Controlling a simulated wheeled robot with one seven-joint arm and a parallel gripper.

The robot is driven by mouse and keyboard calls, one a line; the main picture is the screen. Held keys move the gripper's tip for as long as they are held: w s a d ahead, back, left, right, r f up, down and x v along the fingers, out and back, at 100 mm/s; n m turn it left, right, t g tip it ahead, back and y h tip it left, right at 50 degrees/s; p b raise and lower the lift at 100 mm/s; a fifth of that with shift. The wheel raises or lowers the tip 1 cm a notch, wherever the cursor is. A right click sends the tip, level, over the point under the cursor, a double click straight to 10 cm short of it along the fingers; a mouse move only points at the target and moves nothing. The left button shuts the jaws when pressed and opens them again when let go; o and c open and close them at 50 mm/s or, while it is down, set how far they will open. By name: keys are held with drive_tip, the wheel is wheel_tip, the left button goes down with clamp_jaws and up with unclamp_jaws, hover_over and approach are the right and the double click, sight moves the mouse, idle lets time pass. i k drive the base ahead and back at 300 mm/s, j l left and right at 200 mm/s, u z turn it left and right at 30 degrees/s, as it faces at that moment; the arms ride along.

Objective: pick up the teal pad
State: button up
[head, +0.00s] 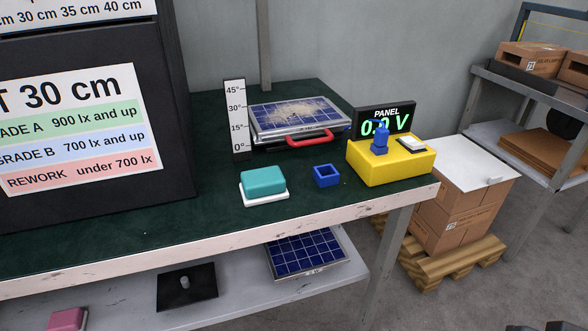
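The teal pad (263,180) is a rounded block. It rests on a small white tray (266,200) near the front edge of the dark green bench top (120,235). All of its top and front show and nothing covers it.
Right of the pad are a blue open square block (326,176) and a yellow box (391,164) with a blue knob. Behind stand a solar panel (302,117) with a red handle and an angle scale (235,118). A black cabinet (90,110) stands left.

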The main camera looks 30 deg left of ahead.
sight(262, 186)
drive_tip(key=u, duration=1.8)
